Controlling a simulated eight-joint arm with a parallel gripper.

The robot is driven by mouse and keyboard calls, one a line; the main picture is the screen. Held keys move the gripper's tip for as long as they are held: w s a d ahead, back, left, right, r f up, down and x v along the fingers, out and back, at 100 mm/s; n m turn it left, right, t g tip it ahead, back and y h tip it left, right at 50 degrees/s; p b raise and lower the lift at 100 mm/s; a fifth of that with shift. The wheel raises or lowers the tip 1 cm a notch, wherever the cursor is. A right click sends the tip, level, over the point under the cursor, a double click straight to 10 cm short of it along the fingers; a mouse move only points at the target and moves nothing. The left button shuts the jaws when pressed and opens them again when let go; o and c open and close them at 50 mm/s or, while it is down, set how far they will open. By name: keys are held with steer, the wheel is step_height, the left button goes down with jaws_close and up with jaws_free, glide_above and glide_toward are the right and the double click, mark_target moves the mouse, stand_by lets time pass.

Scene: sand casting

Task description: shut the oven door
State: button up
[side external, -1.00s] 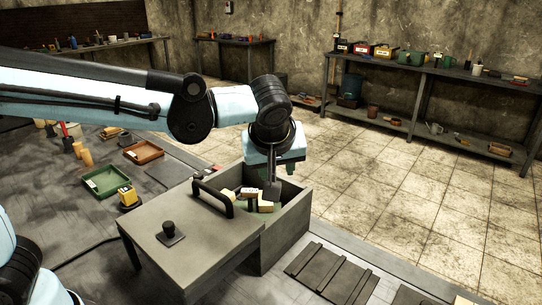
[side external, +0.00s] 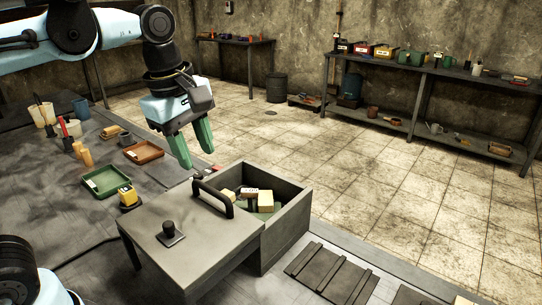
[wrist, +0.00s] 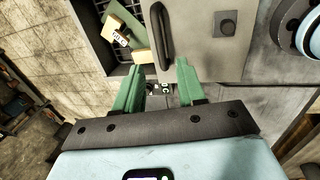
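The door lies to the left of the box opening, which stands open. In the wrist view the handle (wrist: 161,35) is upright in the picture, beyond my fingertips. My gripper (side external: 198,158) has green fingers spread apart with nothing between them. It is above and behind the handle, apart from it.
Green (side external: 107,181) and brown (side external: 143,152) trays and a yellow block (side external: 127,196) lie on the bench left of the oven. A dark ribbed plate (side external: 332,273) lies at front right. Free room is above the door.

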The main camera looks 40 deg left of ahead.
mark_target(209, 188)
steer(key=shift+w+f, duration=0.25)
steer(key=shift+f, duration=1.05)
steer(key=shift+w+f, duration=0.25)
steer(key=shift+f, duration=1)
steer(key=shift+w+f, duration=0.25)
steer(key=shift+f, duration=1.05)
steer(key=shift+c, duration=0.2)
jaws_close()
